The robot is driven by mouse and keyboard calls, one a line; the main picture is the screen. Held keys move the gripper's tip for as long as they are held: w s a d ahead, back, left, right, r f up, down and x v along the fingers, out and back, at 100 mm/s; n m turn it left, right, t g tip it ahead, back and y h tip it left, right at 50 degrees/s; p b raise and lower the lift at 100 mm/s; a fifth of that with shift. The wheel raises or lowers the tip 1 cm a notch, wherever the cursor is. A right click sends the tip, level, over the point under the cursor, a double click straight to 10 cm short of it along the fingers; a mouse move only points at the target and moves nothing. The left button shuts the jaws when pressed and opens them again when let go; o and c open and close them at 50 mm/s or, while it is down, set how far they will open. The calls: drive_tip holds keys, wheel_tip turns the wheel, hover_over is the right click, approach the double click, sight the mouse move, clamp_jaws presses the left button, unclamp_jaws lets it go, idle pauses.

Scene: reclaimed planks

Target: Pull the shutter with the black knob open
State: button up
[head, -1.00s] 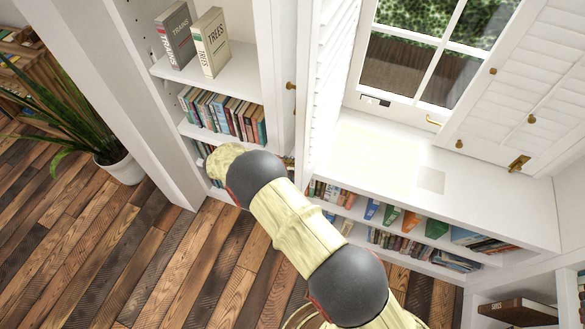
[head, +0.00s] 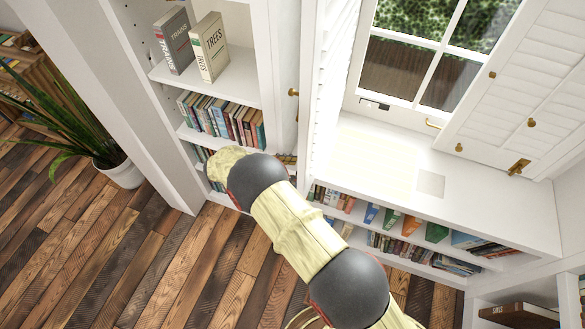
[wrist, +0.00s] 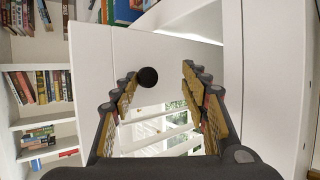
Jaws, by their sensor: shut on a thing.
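The black knob (wrist: 147,77) shows in the wrist view on a smooth white panel (wrist: 95,55), which I take to be its shutter. My gripper (wrist: 163,74) is at the knob, with one finger on each side; the knob appears closer to the left fingertip. Exact contact is hard to see. In the head view my arm covers the gripper, and the black knob does not show. A white louvred shutter (head: 325,85) stands at the left side of the window, seen nearly edge-on.
Right louvred shutters (head: 510,95) carry brass knobs. A white ledge (head: 385,165) lies below the window, with bookshelves under it. A bookcase (head: 222,75) stands left, beside a potted plant (head: 120,172). The plank floor (head: 120,250) at lower left is clear.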

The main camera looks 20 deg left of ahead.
drive_tip(key=v, duration=1.2)
idle(0.4)
